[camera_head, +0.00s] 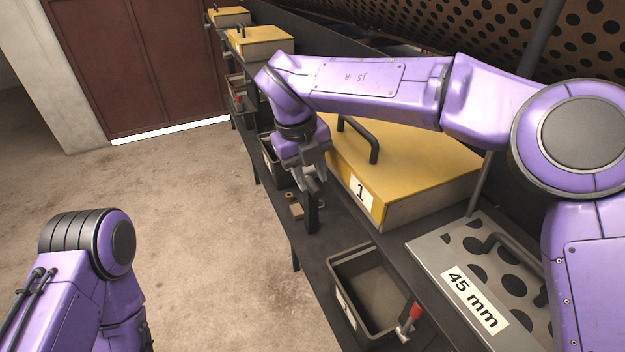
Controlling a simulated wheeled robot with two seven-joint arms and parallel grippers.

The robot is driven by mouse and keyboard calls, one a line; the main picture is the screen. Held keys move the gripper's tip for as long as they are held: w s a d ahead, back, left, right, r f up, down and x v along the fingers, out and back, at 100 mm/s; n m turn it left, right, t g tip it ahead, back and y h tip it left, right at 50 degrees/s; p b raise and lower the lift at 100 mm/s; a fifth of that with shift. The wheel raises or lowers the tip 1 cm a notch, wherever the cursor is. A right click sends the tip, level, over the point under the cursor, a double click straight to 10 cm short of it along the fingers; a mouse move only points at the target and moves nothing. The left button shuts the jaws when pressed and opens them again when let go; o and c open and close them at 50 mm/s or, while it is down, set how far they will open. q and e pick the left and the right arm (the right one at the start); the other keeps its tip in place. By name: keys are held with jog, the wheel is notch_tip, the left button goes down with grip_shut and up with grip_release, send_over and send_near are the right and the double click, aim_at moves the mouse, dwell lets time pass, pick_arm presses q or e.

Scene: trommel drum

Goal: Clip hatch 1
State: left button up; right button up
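Hatch 1 is a yellow lid (425,160) with a white "1" label (361,193) and a black bar handle (358,140); it lies flat on its box, apparently closed. My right gripper (314,190) points down beside the label, at the hatch's left front corner. A dark upright piece (311,215) stands just below its fingers; I cannot tell whether it is a clip or whether the fingers touch it. The finger gap is too small to judge. My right arm hides the hatch's far edge. My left arm shows at lower left, its gripper out of frame.
A grey perforated "45 mm" plate (455,262) lies at right. An open bin (372,290) sits below, near a red-handled fitting (409,318). A small tan block (296,211) is beside the gripper. More yellow hatches (260,40) stand behind. The floor at left is clear.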

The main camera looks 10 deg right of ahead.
aim_at(312, 183)
jog(key=w+f, duration=0.1)
jog(key=f, duration=0.1)
jog(key=w+f, duration=0.1)
jog(key=shift+w+d+f, duration=0.15)
jog(key=shift+d+f, duration=0.05)
jog(key=shift+f, duration=0.15)
jog(key=shift+s+r, duration=0.1)
jog(key=shift+s, duration=0.1)
jog(key=shift+s+r, duration=0.15)
jog(key=shift+s, duration=0.15)
jog(key=shift+c, duration=1.2)
grip_shut()
jog(key=shift+d, duration=0.1)
jog(key=shift+w, duration=0.1)
jog(key=shift+w+a+r+g+h, duration=0.15)
jog(key=shift+r+g+h, duration=0.1)
jog(key=shift+g, duration=0.4)
jog(key=shift+w+r+g+h, duration=0.15)
jog(key=shift+r+g+h, duration=0.15)
jog(key=shift+g, duration=0.4)
jog(key=shift+w+a+r+g+h, duration=0.15)
jog(key=shift+r+g+h, duration=0.1)
jog(key=shift+g, duration=0.4)
